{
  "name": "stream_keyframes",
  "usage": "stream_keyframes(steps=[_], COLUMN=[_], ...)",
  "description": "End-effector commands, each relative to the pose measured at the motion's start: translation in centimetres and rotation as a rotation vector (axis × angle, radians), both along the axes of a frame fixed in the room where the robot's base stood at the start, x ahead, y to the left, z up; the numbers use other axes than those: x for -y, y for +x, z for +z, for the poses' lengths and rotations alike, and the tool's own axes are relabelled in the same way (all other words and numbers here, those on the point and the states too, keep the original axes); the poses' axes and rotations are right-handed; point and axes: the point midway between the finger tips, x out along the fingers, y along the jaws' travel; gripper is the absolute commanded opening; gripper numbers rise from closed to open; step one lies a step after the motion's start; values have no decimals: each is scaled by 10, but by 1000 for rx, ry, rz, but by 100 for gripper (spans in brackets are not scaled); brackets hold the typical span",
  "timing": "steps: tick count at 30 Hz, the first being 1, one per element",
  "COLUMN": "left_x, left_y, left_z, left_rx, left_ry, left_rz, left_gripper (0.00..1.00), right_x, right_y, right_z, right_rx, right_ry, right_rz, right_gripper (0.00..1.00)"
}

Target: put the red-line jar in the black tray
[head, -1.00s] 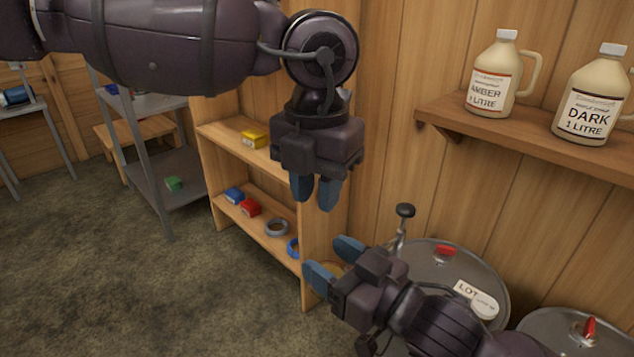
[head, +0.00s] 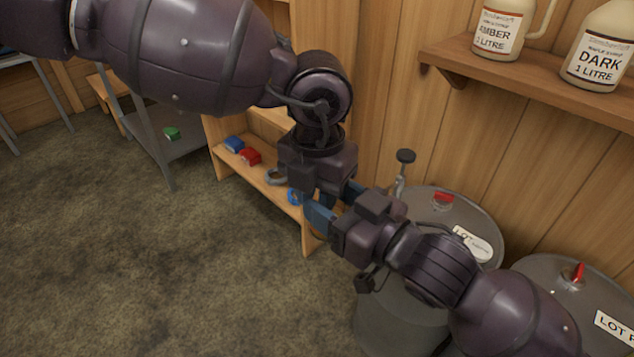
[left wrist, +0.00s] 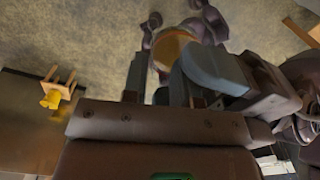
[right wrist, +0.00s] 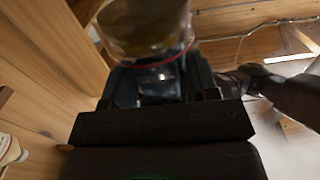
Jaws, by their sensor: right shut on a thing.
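The red-line jar (right wrist: 150,35) is clear glass with amber contents and a red ring, and it fills the top of the right wrist view. My right gripper (head: 325,203) is shut on it. In the left wrist view an amber round shape (left wrist: 175,46), apparently the jar seen from above, lies just beyond my left gripper's fingers. My left gripper (left wrist: 172,80) is open, its fingers apart, directly above my right gripper. I cannot tell whether it touches the jar. In the head view my grippers hide most of the jar. I see no black tray.
A low wooden shelf (head: 262,184) behind my grippers holds blue and red items and rings. Grey drums (head: 470,215) stand close on the right, beneath a wall shelf (head: 520,80) with syrup jugs. Open floor (head: 130,260) lies to the left.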

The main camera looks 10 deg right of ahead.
Motion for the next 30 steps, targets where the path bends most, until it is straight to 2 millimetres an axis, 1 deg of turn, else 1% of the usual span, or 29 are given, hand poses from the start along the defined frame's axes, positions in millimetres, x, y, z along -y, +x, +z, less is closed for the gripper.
stream_keyframes(steps=[1, 6, 7, 9, 12, 19, 20, 21, 25, 26, 30], left_x=[-1, -1, -1, -1, -2, -2, -1, -1, -1, -1, -1], left_y=[0, -1, -1, -1, 0, 0, 0, 0, 0, 0, 0], left_z=[-2, -3, -3, -3, -4, -4, -3, -3, -3, -2, -2], left_rx=[-3, -3, -4, -4, -4, -4, -4, -3, -3, -3, -2], left_ry=[3, 4, 4, 4, 6, 5, 4, 4, 3, 3, 3], left_rz=[1, 1, 1, 1, 2, 3, 3, 3, 3, 2, 2], left_gripper=[27, 27, 23, 13, 0, 0, 0, 0, 0, 0, 0], right_x=[-1, -1, -1, -1, -1, -1, -2, -2, -1, -1, -1], right_y=[-1, -1, -1, -1, -1, -2, -2, -2, -2, -2, -1], right_z=[4, 5, 5, 6, 7, 7, 7, 7, 6, 5, 4], right_rx=[10, 13, 14, 15, 17, 19, 18, 17, 14, 13, 10], right_ry=[5, 6, 7, 7, 8, 10, 11, 11, 9, 8, 6], right_rz=[3, 5, 5, 5, 6, 8, 8, 8, 6, 6, 4], right_gripper=[23, 23, 23, 23, 23, 23, 56, 62, 82, 84, 84])
